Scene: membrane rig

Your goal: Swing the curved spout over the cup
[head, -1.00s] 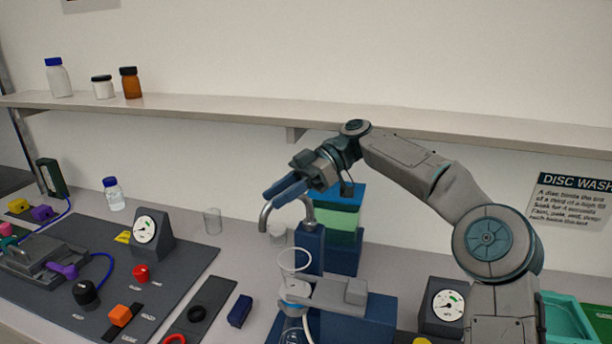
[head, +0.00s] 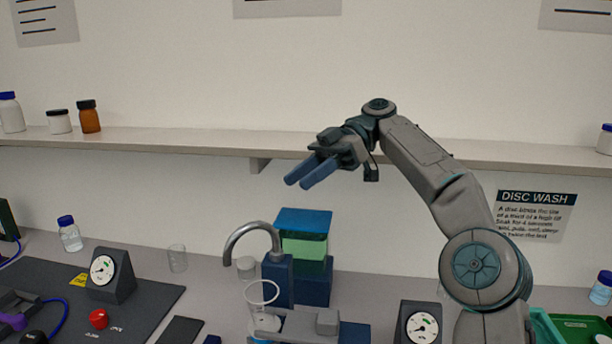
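The curved spout (head: 251,228) is a grey bent pipe on a dark blue block (head: 278,280). It arches to the left and its open end points down. A small pale cup (head: 247,268) stands just right of the spout's end in the picture; I cannot tell their distance in depth. A clear glass (head: 177,258) stands further left on the bench. My gripper (head: 300,184) is in the air above and right of the spout, apart from it. Its two blue fingers are parted with nothing between them.
A clear funnel-like vessel with a round rim (head: 262,292) stands before the spout block, beside a grey clamp (head: 326,320). A green and blue stack (head: 304,238) is behind. The shelf (head: 200,142) runs behind my arm. A gauge box (head: 110,275) stands left.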

